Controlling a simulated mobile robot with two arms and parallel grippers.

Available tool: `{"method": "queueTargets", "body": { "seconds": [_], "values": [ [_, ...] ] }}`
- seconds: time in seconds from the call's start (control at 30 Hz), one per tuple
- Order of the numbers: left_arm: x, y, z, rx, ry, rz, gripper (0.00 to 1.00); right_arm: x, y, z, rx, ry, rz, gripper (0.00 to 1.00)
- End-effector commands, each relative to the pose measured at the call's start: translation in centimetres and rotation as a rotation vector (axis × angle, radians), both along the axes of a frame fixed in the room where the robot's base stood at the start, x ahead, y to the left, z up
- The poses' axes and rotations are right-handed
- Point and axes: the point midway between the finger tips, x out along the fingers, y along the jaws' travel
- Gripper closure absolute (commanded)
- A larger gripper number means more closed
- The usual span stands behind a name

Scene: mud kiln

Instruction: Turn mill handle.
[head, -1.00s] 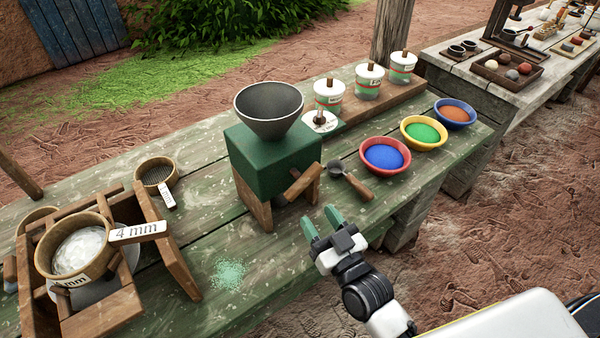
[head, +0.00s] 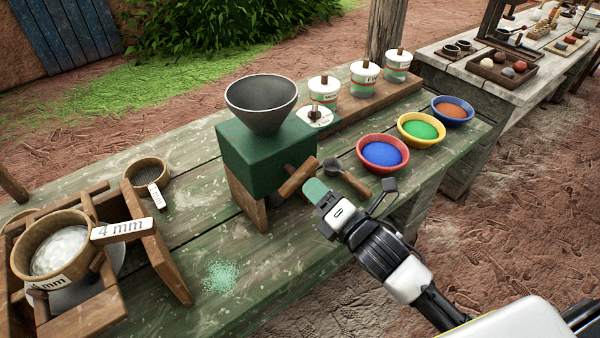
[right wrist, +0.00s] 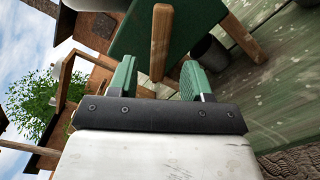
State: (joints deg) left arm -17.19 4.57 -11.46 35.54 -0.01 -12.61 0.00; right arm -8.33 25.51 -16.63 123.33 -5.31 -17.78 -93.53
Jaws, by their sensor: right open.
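The mill is a dark green box (head: 262,158) with a grey hopper (head: 262,102) on top and wooden legs, standing on the bench. Its wooden handle (head: 298,177) sticks out at the mill's right front. My right gripper (head: 316,192) is just to the right of the handle, with green fingertips. In the right wrist view the gripper (right wrist: 158,78) is open. The handle (right wrist: 160,42) shows between its two fingers there; I cannot tell whether they touch it. My left gripper is not in view.
A scoop (head: 346,177) lies right behind my right gripper. Bowls of blue (head: 383,166), green and orange powder stand to the right. Lidded jars (head: 365,80) stand behind. A sieve stand (head: 160,250) is at the left, with green powder spilled on the bench.

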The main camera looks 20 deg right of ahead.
Motion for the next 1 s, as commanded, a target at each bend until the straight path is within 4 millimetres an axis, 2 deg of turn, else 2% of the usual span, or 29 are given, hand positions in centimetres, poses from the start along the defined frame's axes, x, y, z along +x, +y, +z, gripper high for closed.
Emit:
{"method": "queueTargets", "body": {
  "seconds": [0.1,0.3,0.47,0.73,1.0],
  "values": [
    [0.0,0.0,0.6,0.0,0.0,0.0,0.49,2.3,0.9,0.3,0.004,-0.002,-0.001,0.51],
    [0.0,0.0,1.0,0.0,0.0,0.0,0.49,4.9,1.8,0.2,0.002,-0.001,0.001,0.51],
    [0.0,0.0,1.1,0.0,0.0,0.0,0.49,5.8,2.2,0.1,0.003,0.001,0.001,0.51],
    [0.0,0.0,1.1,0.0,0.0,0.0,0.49,5.9,2.2,0.0,0.003,0.001,0.001,0.51],
    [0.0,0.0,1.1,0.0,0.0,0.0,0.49,5.8,2.2,0.0,0.003,0.001,0.001,0.92]
  ]
}}
